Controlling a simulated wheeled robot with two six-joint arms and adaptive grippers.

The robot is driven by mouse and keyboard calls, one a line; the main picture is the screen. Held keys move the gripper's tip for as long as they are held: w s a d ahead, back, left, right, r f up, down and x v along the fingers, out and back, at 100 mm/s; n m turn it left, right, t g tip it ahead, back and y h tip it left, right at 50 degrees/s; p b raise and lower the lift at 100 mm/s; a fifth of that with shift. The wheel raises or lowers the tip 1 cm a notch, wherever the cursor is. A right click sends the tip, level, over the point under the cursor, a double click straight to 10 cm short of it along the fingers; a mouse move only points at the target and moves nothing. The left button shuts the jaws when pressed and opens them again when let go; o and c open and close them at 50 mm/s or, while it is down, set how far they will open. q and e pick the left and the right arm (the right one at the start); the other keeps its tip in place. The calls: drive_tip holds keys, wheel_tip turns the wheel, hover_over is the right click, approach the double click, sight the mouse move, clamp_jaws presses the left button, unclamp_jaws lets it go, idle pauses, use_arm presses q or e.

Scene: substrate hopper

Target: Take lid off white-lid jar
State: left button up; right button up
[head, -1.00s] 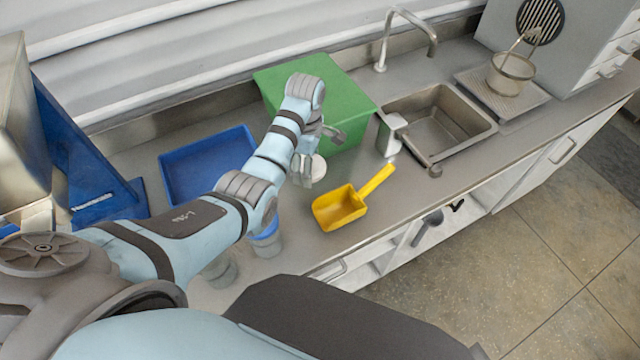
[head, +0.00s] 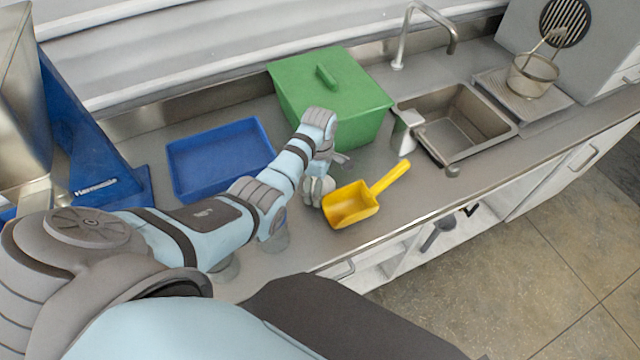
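My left arm reaches across the counter from the left, and its gripper (head: 327,176) points down between the green box and the yellow scoop. Its fingers look spread, with one on the box side and one toward the front. A small pale shape (head: 318,190) under and beside the fingers may be the white-lid jar, mostly hidden by the gripper. I cannot tell whether the fingers touch it. Two other clear jars are partly covered by my arm: one (head: 276,238) with some blue at its top, and one (head: 226,269) further left. My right gripper is not in view.
A yellow scoop (head: 351,204) lies just right of the gripper. A lidded green box (head: 335,100) stands behind it. A blue tray (head: 218,158) lies to the left. A sink (head: 455,122) is at the right. The counter's front edge is close.

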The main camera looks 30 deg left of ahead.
use_arm(q)
drive_tip(key=shift+o, duration=0.6)
drive_tip(key=shift+r, duration=0.1)
drive_tip(key=shift+r, duration=0.25)
wheel_tip(320, 180, up, 12)
drive_tip(key=p, duration=0.2)
